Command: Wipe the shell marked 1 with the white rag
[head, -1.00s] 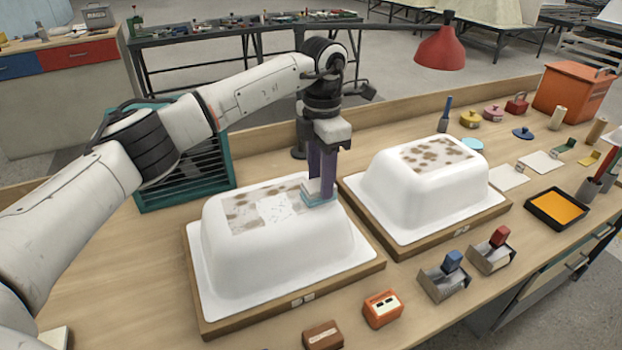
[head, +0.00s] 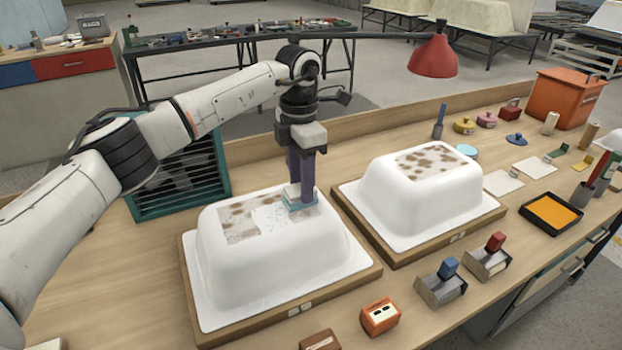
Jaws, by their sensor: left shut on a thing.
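My left gripper (head: 302,188) points down over the left shell and is shut on a folded rag (head: 297,203), whitish on top and pale blue along its lower edge. The rag appears to rest on the shell's top, at the right part of a brown-stained patch. The left shell (head: 265,268) is an upturned white tub on a wooden board; its patch (head: 240,226) has brown spots at the left and a paler, speckled middle. The right shell (head: 420,200) has a fully spotted patch (head: 432,160). Small plates on both boards are too small to read. My right gripper is out of view.
A teal slatted crate (head: 180,180) stands behind the left shell. A red lamp (head: 433,58) hangs above the back. Stamps in grey holders (head: 441,285), an orange box (head: 380,316) and an orange-filled tray (head: 551,211) lie in front and right.

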